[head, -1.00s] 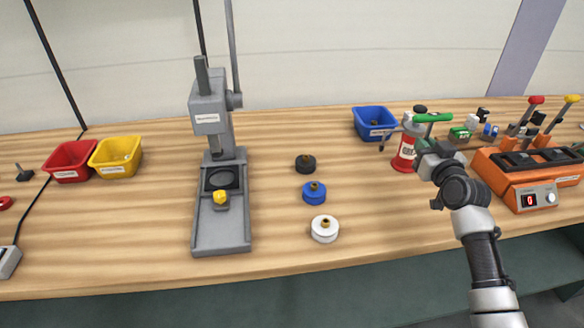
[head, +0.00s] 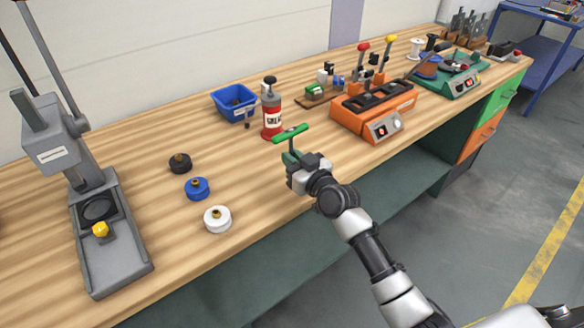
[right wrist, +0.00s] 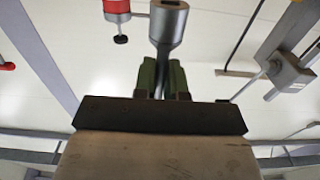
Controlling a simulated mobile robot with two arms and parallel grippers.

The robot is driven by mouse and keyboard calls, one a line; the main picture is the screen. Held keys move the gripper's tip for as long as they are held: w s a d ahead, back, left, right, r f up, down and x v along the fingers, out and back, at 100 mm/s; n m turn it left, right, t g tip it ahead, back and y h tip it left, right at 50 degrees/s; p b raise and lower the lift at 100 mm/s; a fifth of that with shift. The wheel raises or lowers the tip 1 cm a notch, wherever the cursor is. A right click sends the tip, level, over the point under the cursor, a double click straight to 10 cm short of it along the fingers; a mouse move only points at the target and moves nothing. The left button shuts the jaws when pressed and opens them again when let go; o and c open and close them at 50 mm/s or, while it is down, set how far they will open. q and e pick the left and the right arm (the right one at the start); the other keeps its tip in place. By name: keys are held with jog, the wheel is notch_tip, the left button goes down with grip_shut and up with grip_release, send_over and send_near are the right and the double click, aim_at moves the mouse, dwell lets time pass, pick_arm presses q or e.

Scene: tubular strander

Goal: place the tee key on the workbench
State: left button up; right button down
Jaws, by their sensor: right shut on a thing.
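The tee key (head: 290,133) has a green crossbar handle. My right gripper (head: 291,157) is shut on it, and in the head view the handle stands above the fingers. In the right wrist view my right gripper (right wrist: 162,82) has green finger pads around the key's grey metal shaft (right wrist: 168,28), with its socket end at the top. The workbench (head: 255,185) has a striped wooden top. The key and gripper appear above its front part, in front of the red bottle; the exact height is hard to tell. My left gripper is not in view.
A red bottle (head: 272,118) and a blue bin (head: 233,104) stand behind the key. An orange unit (head: 372,112) is to the right. Black (head: 180,164), blue (head: 197,190) and white (head: 217,221) round pieces and a grey press (head: 110,250) are left. Bare wood lies between pieces and gripper.

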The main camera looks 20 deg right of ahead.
jog(key=shift+s+f+b, duration=0.1)
jog(key=shift+f+b, duration=0.35)
jog(key=shift+f, duration=1.6)
jog(key=c, duration=1.2)
grip_release()
jog(key=shift+f, duration=0.1)
